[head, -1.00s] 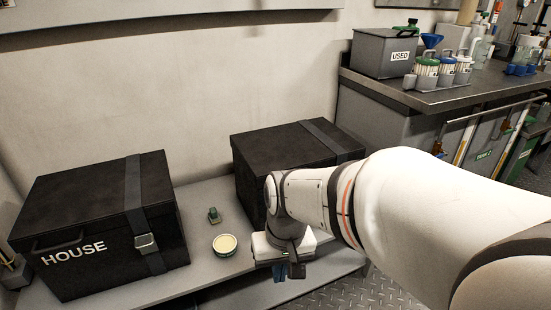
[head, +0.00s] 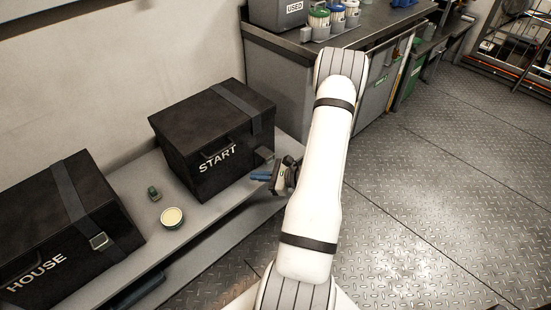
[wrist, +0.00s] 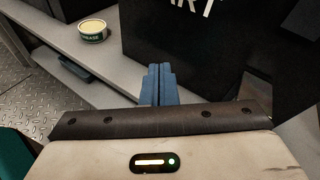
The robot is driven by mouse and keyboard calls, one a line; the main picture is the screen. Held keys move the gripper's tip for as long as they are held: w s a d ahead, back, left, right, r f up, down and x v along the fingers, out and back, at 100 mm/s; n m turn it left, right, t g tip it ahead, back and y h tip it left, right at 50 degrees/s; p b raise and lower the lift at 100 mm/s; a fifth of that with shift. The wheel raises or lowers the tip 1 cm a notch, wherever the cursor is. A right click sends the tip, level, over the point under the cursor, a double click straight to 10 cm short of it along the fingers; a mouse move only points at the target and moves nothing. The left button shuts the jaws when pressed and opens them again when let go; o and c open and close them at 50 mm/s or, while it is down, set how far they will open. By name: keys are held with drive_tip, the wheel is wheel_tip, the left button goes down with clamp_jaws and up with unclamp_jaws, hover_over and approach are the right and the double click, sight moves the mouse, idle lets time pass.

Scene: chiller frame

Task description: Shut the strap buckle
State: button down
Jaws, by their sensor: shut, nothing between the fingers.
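Two black boxes with dark straps stand on the grey shelf. The box marked START (head: 190,150) has a strap (head: 238,100) over its lid. A small greyish piece (head: 264,153), perhaps its buckle, shows low on the strap, too small to tell open or shut. The box marked HOUSE (head: 35,230) has a strap with a metal buckle (head: 99,241) on its front. My gripper (head: 260,177) is beside the START box's front right, its blue fingers together and empty. In the wrist view the shut fingers (wrist: 157,84) are before the START box (wrist: 215,45); no buckle shows clearly there.
A round tin (head: 172,218) and a small green object (head: 154,193) lie on the shelf (head: 130,185) between the boxes. A metal counter (head: 330,45) with jars and a USED bin (head: 283,12) stands behind. The floor at right is clear.

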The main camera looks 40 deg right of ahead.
sight(265, 156)
drive_tip(key=s+d+f+m+t+h+p, duration=0.1)
drive_tip(key=s+d+f+m+h, duration=0.1)
drive_tip(key=d+f+m+h, duration=0.1)
drive_tip(key=s+d+f+m+t+h+p, duration=0.1)
drive_tip(key=s+d+f+m+h, duration=0.2)
drive_tip(key=d, duration=0.4)
drive_tip(key=shift+s+d+f+m+t+h+p, duration=0.35)
drive_tip(key=shift+f+m+h, duration=0.4)
drive_tip(key=shift+m, duration=0.35)
drive_tip(key=shift+w+a, duration=0.1)
drive_tip(key=shift+w, duration=0.05)
drive_tip(key=w+r+b, duration=0.1)
drive_tip(key=w, duration=0.8)
drive_tip(key=shift+a+r, duration=0.2)
drive_tip(key=shift+a, duration=0.2)
drive_tip(key=shift+w, duration=0.1)
